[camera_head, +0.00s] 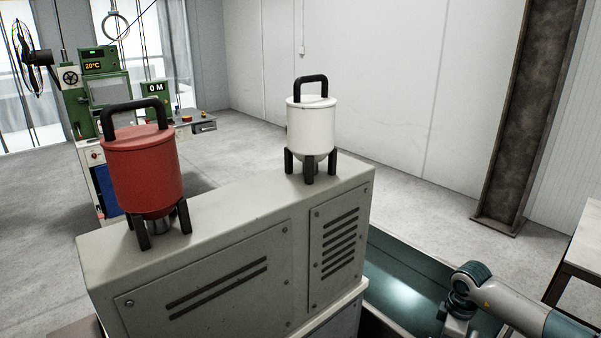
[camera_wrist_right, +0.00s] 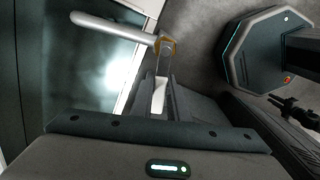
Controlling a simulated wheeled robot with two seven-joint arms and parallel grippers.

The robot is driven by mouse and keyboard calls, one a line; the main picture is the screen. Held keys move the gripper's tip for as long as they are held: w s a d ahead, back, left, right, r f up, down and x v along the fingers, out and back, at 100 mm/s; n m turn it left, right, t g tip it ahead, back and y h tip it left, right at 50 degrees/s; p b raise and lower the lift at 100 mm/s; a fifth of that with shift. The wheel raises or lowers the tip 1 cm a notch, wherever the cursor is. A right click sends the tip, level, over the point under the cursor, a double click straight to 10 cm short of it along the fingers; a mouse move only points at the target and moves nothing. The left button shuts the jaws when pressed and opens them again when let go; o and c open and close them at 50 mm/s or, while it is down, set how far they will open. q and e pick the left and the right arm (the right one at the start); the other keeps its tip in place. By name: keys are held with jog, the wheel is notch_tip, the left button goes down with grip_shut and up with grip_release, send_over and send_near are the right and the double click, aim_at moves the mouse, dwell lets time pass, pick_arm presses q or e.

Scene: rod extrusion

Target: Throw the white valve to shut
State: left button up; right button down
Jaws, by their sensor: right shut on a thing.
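The white valve (camera_wrist_right: 112,28) shows in the right wrist view as a rounded white lever. It runs from the upper left to a yellowish fitting (camera_wrist_right: 169,46) at the fingertips. My right gripper (camera_wrist_right: 164,62) is shut on the valve near this fitting; the fingers hide part of the grip. In the head view, my right arm reaches in at the lower right, and its fingertips and the valve are out of the picture. My left gripper is not in view.
A grey machine housing (camera_head: 225,215) carries a red canister (camera_head: 145,175) and a white canister (camera_head: 312,122), both with black handles. A dark green trough (camera_head: 400,275) lies right of it. A rusty steel column (camera_head: 530,110) stands behind. Grey floor is open beyond.

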jog(key=shift+w, duration=0.1)
jog(key=shift+w+d+m+p, duration=0.15)
jog(key=shift+m+p, duration=0.1)
jog(key=shift+m, duration=0.3)
jog(key=shift+w+d+m+p, duration=0.15)
jog(key=shift+m+p, duration=0.1)
jog(key=shift+m, duration=0.3)
jog(key=shift+r, duration=0.1)
jog(key=c, duration=2.1)
grip_release()
jog(key=shift+w+d+m, duration=0.1)
jog(key=shift+m, duration=0.2)
jog(key=o, duration=0.5)
